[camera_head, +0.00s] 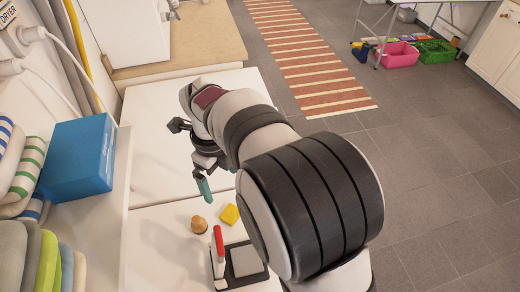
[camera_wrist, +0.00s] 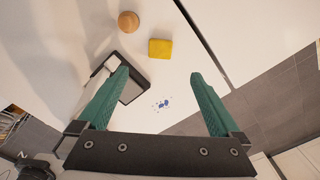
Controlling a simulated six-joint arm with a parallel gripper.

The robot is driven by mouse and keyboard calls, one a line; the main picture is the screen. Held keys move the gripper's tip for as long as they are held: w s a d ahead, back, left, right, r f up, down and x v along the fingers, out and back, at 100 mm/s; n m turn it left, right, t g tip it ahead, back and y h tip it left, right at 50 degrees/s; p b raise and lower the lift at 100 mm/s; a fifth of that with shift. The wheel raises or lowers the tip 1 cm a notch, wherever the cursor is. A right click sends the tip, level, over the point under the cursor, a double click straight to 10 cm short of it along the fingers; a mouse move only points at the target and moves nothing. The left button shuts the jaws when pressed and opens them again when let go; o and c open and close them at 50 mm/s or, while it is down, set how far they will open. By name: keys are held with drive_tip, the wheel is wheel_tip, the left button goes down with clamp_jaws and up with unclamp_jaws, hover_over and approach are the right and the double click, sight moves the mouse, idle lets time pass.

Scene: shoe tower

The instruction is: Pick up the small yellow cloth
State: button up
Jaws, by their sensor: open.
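The small yellow cloth (camera_head: 229,214) lies flat on the white top, just right of a round wooden object. In the wrist view the yellow cloth (camera_wrist: 160,48) is a small square beyond the fingertips, between their lines. My gripper (camera_head: 204,188) is above the white top, behind the cloth in the head view. In the wrist view my gripper (camera_wrist: 158,73) has its two teal fingers wide apart, with nothing between them. The cloth is apart from the fingers and fully visible.
The wooden object (camera_head: 198,226) stands beside the cloth. A dark-framed grey pad (camera_head: 246,261) and a red-topped white item (camera_head: 218,243) are in front. Blue specks (camera_wrist: 163,104) mark the white top. A blue box (camera_head: 78,158) and folded towels (camera_head: 24,168) sit at left.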

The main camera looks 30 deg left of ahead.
sight(230, 214)
drive_tip(key=f, duration=1.5)
drive_tip(key=shift+d+f, duration=0.35)
drive_tip(key=c, duration=1.5)
drive_tip(key=shift+r, duration=0.5)
wheel_tip(230, 214, up, 3)
drive_tip(key=shift+w, duration=0.1)
drive_tip(key=w+d+r, duration=0.5)
drive_tip(key=d+r, duration=0.2)
drive_tip(key=d, duration=0.3)
drive_tip(key=shift+d, duration=0.3)
